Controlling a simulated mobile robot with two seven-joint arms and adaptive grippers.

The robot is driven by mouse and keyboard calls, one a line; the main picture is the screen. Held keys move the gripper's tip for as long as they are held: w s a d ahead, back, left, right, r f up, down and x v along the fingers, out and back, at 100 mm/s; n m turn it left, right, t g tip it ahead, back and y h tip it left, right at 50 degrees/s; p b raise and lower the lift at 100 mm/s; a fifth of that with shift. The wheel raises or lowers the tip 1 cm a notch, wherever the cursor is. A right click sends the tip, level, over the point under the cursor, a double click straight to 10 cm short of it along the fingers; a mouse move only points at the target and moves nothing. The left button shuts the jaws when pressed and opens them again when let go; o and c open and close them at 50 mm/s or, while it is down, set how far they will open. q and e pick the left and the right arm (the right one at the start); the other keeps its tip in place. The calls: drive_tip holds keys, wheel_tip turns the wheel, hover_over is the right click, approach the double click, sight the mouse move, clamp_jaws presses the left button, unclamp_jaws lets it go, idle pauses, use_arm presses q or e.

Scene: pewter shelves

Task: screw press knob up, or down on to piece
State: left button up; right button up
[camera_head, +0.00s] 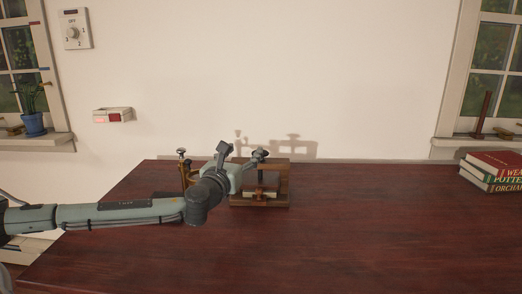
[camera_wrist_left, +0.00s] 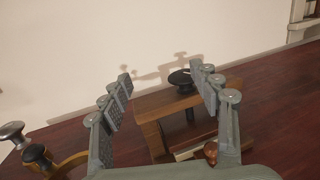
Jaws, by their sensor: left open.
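The wooden press (camera_head: 282,172) stands on the dark red table; it also shows in the left wrist view (camera_wrist_left: 160,107). Its black round knob (camera_wrist_left: 180,77) sits above the top beam on a dark screw. A pale flat piece (camera_wrist_left: 188,154) lies low inside the press frame, partly hidden. My left gripper (camera_head: 241,152) is open at the press's upper left. In the wrist view its fingers (camera_wrist_left: 160,78) stand apart, with the knob beyond and between them, nearer the right finger. In the head view the finger and knob overlap, so contact cannot be told.
A brass clamp-like object with a silver knob (camera_head: 181,152) stands just left of the press. Books (camera_head: 490,170) are stacked at the table's right edge. The wall is behind the press. The table's middle and front right are clear.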

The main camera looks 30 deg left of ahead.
use_arm(q)
drive_tip(key=w, duration=0.1)
drive_tip(key=w+d+f+h+p, duration=0.1)
drive_tip(key=w, duration=0.1)
drive_tip(key=w+m+h, duration=0.1)
drive_tip(key=w, duration=0.1)
drive_tip(key=shift+w+d+f, duration=0.15)
drive_tip(key=shift+d+f, duration=0.1)
drive_tip(key=shift+d, duration=0.05)
drive_tip(key=shift+w+f, duration=0.1)
drive_tip(key=shift+w, duration=0.35)
use_arm(e)
drive_tip(key=f, duration=0.1)
drive_tip(key=s+f, duration=0.1)
drive_tip(key=f, duration=0.1)
drive_tip(key=shift+s+f, duration=0.1)
drive_tip(key=shift+f, duration=0.2)
use_arm(q)
drive_tip(key=shift+c, duration=0.2)
drive_tip(key=shift+c, duration=1.2)
drive_tip(key=c, duration=0.9)
use_arm(e)
drive_tip(key=shift+r, duration=0.15)
use_arm(q)
drive_tip(key=shift+y, duration=0.3)
